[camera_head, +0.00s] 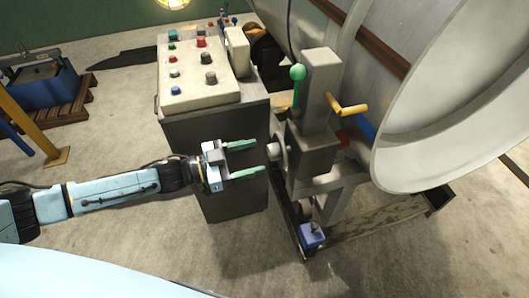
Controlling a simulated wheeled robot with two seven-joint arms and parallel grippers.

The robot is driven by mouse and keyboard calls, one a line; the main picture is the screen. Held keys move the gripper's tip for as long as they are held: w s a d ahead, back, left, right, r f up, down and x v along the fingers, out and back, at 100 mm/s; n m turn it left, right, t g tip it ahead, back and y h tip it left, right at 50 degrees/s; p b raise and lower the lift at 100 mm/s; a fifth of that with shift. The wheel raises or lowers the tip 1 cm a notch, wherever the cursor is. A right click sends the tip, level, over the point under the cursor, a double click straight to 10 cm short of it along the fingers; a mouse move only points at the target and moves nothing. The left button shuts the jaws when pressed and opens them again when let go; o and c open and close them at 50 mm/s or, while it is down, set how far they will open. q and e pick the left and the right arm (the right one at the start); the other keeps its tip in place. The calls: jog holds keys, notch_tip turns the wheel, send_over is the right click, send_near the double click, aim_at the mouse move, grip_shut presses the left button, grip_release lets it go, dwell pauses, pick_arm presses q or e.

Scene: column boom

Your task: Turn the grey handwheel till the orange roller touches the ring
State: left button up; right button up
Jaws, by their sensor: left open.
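The grey handwheel (279,148) shows nearly edge-on at the left side of a grey boxy unit (317,110). My left gripper (261,156) is open, with two green fingers pointing right toward the handwheel. The fingertips are close to its hub; I cannot tell whether they touch it. A small orange-red part (342,138), likely the roller, shows behind the unit and is mostly hidden. The large pale grey ring (440,182) stands at the right. Whether the roller touches it cannot be seen. My right gripper is not in view.
A control console (200,92) with several coloured knobs stands behind my left gripper. A green-knobbed lever (297,74) and a yellow crank handle (348,106) stick out from the unit. A blue block (312,236) sits low at the frame. The floor in front is clear.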

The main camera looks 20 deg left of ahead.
aim_at(268, 153)
pick_arm(q)
jog(key=shift+x, duration=2)
jog(key=c, duration=1)
